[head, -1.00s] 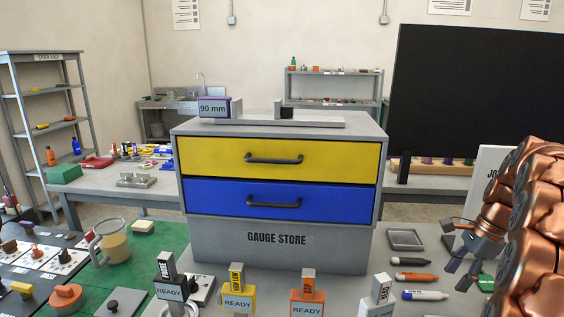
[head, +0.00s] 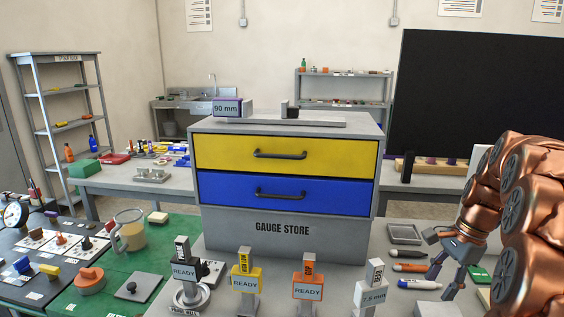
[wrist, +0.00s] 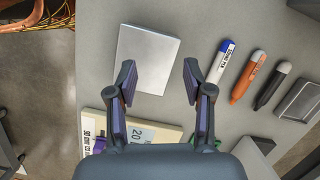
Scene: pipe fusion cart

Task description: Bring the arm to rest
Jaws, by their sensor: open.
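My gripper (head: 445,262) hangs at the right of the head view, in front of my copper-coloured arm and above the grey worktop. In the wrist view my gripper (wrist: 158,76) is open, with its two fingers apart and nothing between them. A flat square pale plate (wrist: 150,50) lies on the worktop beyond and below the fingertips. A printed board marked 90 mm and 20 (wrist: 143,134) lies under the left finger, partly hidden by my gripper.
Markers lie right of the fingers: white-blue (wrist: 221,62), orange (wrist: 248,78) and black (wrist: 272,86), with a grey tray (wrist: 299,108) beyond. The gauge store (head: 283,229) stands left, its yellow (head: 220,153) and blue (head: 220,188) drawers shut. Tagged stands line the front.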

